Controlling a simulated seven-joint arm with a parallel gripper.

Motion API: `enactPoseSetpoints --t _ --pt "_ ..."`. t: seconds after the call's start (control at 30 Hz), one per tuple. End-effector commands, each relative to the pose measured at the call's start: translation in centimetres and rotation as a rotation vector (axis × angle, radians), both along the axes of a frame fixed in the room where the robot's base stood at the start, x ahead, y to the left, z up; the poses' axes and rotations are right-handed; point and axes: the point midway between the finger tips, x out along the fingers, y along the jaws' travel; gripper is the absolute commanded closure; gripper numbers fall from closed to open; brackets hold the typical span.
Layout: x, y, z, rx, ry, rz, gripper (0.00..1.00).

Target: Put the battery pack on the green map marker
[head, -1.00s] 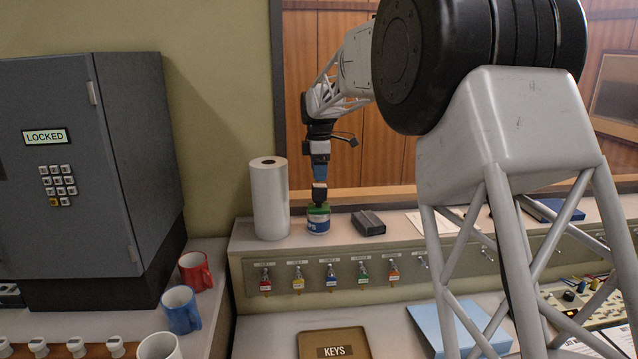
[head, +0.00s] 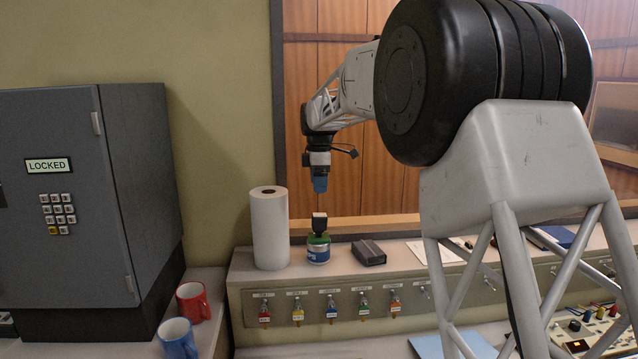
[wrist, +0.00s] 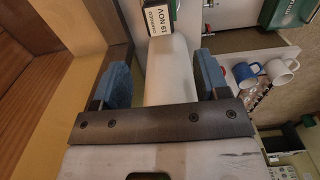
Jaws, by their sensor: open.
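The battery pack (head: 319,225) is a small black block with a pale top. It stands upright on the green map marker (head: 318,240), a green piece seated on a short round tin (head: 318,255) with a blue label. My gripper (head: 320,187) is directly above the pack, clear of it, with its blue fingers pointing down. In the wrist view the two fingers (wrist: 165,65) are wide apart with nothing held. The marker's contact face is hidden under the pack.
A white paper roll (head: 269,228) stands just left of the tin, and a dark box (head: 369,253) lies to its right. Hanging keys (head: 331,309) line the shelf front. A red mug (head: 193,302) and blue mug (head: 178,338) are at lower left. Space above the pack is free.

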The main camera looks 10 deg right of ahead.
Motion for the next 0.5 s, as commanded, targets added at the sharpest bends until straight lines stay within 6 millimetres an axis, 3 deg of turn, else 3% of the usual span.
enactPoseSetpoints --t 0.37,0.5 --pt "-0.1 0.0 0.1 0.0 -0.001 -0.004 0.32" --pt "-1.1 -0.3 0.3 0.0 -0.004 -0.029 0.32"
